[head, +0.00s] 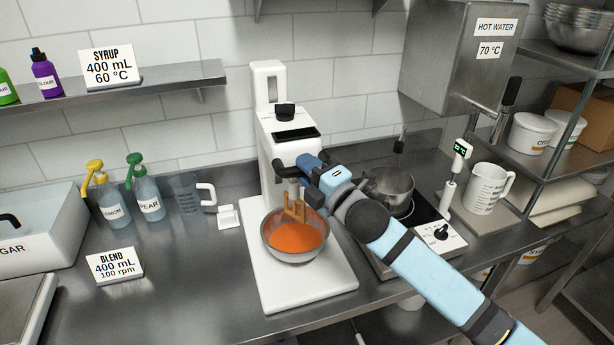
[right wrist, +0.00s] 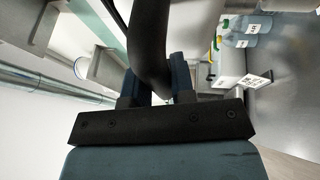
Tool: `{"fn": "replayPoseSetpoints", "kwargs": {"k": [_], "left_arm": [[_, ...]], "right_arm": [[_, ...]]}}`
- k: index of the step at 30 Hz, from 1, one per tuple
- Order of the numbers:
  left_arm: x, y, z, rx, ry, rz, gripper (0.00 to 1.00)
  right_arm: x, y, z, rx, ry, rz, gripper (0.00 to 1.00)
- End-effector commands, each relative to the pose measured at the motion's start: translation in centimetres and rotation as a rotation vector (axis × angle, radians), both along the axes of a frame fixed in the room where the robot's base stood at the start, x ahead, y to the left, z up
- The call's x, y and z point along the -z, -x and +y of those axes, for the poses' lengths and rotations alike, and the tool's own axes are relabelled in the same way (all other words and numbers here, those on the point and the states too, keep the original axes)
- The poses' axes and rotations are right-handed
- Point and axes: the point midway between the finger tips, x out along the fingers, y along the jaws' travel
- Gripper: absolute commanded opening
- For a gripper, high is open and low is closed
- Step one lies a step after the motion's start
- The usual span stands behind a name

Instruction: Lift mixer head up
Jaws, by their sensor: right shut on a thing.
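The white stand mixer (head: 267,160) stands on the counter in the middle of the head view. Its head carries a black knob and a dark display. The orange beater (head: 295,208) hangs under the head, its lower end at the orange mix. The metal bowl (head: 290,260) sits on the mixer's white base. My right gripper (head: 303,168) is at the front of the mixer head, shut on the black handle (head: 287,168). In the right wrist view, the curved black handle (right wrist: 150,45) passes between the fingers. My left gripper is not in view.
A pot (head: 390,188) on a hot plate stands right of the mixer, beneath my right arm. A measuring jug (head: 488,187) is farther right. Syrup pump bottles (head: 148,200) and an empty jug (head: 187,195) stand left. The BLEND sign (head: 115,265) stands on the front left counter.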

Motion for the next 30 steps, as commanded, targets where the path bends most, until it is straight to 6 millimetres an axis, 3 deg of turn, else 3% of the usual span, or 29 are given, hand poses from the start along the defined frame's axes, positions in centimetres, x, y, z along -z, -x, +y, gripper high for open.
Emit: {"fn": "replayPoseSetpoints", "kwargs": {"k": [1,3,16,17,19,30], "left_arm": [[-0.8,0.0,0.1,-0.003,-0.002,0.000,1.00],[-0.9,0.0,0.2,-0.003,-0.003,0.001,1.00],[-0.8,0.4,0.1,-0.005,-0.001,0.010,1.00],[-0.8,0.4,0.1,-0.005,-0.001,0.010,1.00],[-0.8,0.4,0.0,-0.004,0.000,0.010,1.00],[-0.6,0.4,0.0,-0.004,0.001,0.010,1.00]], "right_arm": [[-1.3,-0.1,-0.1,0.001,-0.002,-0.004,0.00],[-1.8,-0.1,0.0,0.001,-0.002,-0.004,0.00],[-2.4,-0.1,-0.1,0.002,-0.004,-0.009,0.00],[-2.4,-0.1,-0.1,0.002,-0.004,-0.009,0.30],[-2.4,-0.1,-0.1,0.002,-0.004,-0.007,0.46],[-1.8,0.3,-0.4,0.002,0.000,-0.003,0.48]]}}
